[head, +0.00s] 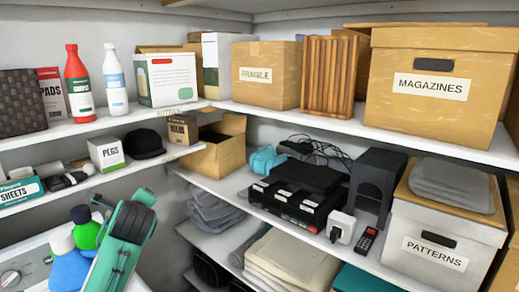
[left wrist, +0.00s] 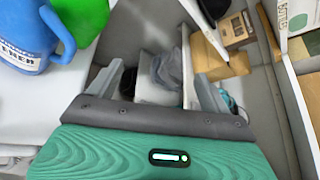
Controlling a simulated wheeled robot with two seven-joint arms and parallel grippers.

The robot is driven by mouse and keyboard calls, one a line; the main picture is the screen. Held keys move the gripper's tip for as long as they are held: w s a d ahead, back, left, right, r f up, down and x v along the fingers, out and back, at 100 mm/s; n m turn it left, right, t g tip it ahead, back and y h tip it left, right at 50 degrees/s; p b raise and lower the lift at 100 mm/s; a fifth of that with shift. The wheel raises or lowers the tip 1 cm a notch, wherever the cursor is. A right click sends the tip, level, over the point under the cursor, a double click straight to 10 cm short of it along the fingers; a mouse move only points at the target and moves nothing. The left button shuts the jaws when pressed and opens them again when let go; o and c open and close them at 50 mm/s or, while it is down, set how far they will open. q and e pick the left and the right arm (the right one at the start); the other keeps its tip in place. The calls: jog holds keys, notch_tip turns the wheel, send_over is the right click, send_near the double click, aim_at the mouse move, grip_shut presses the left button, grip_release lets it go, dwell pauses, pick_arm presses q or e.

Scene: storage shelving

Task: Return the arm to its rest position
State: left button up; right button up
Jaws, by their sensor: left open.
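My left arm's teal and dark grey end (head: 122,235) shows at the lower left of the head view, beside the blue jug (head: 70,268) and a green bottle (head: 87,230). The fingertips cannot be made out there. In the left wrist view my left gripper (left wrist: 157,78) has its two grey fingers spread apart, with nothing held between them. The same blue jug (left wrist: 32,40) and green bottle (left wrist: 82,14) are at the upper left of that view, apart from the fingers. My right gripper is in neither view.
An open cardboard box (head: 220,155), black devices (head: 297,192) and a patterns box (head: 440,235) stand on the shelf to the right. A white appliance top (head: 30,262) is at the lower left. Folded grey cloths (head: 212,212) lie on a lower shelf.

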pick_arm(q)
jog(key=s+d+f+n+g+h, duration=0.25)
jog(key=s+f+n, duration=0.25)
jog(key=s+f, duration=0.55)
jog(key=s+d+f+n+g+h, duration=0.2)
jog(key=s+d+f+n, duration=0.2)
jog(key=s+f, duration=0.7)
jog(key=s+d+f+n+g+h, duration=0.1)
jog(key=s+d+f+n+g, duration=0.1)
jog(key=s+f+n, duration=0.6)
jog(key=s+d+f+n+g+h, duration=0.1)
jog(key=s+f+n+g, duration=0.15)
jog(key=s, duration=0.85)
notch_tip(320, 180, down, 33)
jog(key=b, duration=0.3)
jog(key=s+a+f+g+b, duration=0.2)
jog(key=s+a+f, duration=0.1)
jog(key=s+f, duration=1.7)
notch_tip(320, 180, down, 4)
jog(key=shift+s+a+f, duration=0.1)
jog(key=shift+s+a, duration=0.05)
jog(key=shift+s, duration=0.15)
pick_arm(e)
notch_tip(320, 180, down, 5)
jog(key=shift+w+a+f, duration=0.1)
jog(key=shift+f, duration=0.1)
pick_arm(q)
jog(key=shift+c, duration=0.4)
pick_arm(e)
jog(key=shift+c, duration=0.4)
